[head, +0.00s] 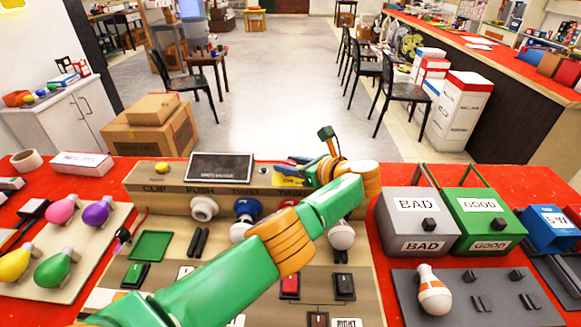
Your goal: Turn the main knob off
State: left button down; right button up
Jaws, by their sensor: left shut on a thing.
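My left arm crosses the console (160,178) from the lower left, and its wrist bends back over the console's right end. My left gripper (312,172) is at the raised back panel there, shut on what appears to be the main knob. The knob is hidden behind the gripper and wrist, so its angle cannot be told. My right gripper is not in view.
Bulb sockets and switches, including a red switch (289,286), lie under and beside my arm. A tray of coloured bulbs (98,215) is at left. A grey BAD box (408,228) and a green GOOD box (482,222) stand at right, behind a grey board (460,310) with a bulb (433,295).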

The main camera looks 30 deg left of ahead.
aim_at(292, 164)
pick_arm(q)
jog(key=shift+r, duration=0.1)
jog(key=c, duration=0.8)
grip_release()
jog(key=o, duration=0.4)
jog(key=shift+a, duration=0.15)
jog(key=shift+w+a, duration=0.1)
jog(key=v, duration=0.7)
